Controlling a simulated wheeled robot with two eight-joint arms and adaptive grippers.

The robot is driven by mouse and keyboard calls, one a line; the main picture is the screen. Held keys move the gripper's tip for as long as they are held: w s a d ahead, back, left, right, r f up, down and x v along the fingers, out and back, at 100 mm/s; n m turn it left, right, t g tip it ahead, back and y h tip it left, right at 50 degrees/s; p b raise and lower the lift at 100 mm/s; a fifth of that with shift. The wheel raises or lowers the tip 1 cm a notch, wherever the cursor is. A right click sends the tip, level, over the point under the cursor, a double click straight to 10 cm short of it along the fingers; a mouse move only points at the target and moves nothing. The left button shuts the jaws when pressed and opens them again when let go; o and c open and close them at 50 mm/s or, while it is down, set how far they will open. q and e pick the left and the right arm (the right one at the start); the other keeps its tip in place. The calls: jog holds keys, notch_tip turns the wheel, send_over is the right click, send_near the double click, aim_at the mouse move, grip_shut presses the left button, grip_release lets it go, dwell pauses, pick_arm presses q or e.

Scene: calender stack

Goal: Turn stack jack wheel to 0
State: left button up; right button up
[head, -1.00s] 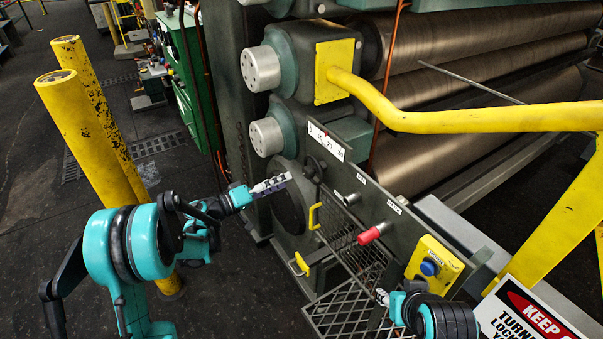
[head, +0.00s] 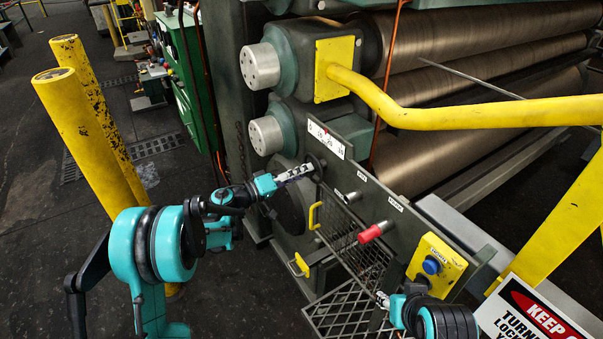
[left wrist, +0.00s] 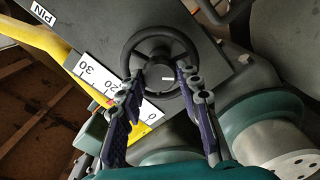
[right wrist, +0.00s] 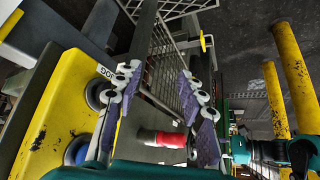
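The stack jack wheel is a black handwheel (head: 320,163) on the dark machine panel below the rollers. In the left wrist view the wheel (left wrist: 160,31) faces the camera, with a short white mark at its hub. A white scale (head: 326,139) numbered from 0 to 30 is beside it, and it also shows in the left wrist view (left wrist: 96,77). My left gripper (left wrist: 158,75) is open, with a fingertip at each side of the wheel; I cannot tell whether they touch the rim. My right gripper (right wrist: 160,73) is open and empty near the panel's lower end.
A red knob (head: 374,232) and a yellow box with a blue button (head: 431,265) are on the panel. A mesh guard (head: 355,250) hangs below. A yellow rail (head: 450,112) crosses at right. Yellow posts (head: 85,130) stand left on open floor.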

pick_arm(q)
jog(key=shift+c, duration=0.9)
jog(key=shift+m, duration=0.3)
jog(key=shift+m+b, duration=0.3)
jog(key=shift+m, duration=2.9)
jog(key=o, duration=1.2)
jog(key=shift+c, duration=0.2)
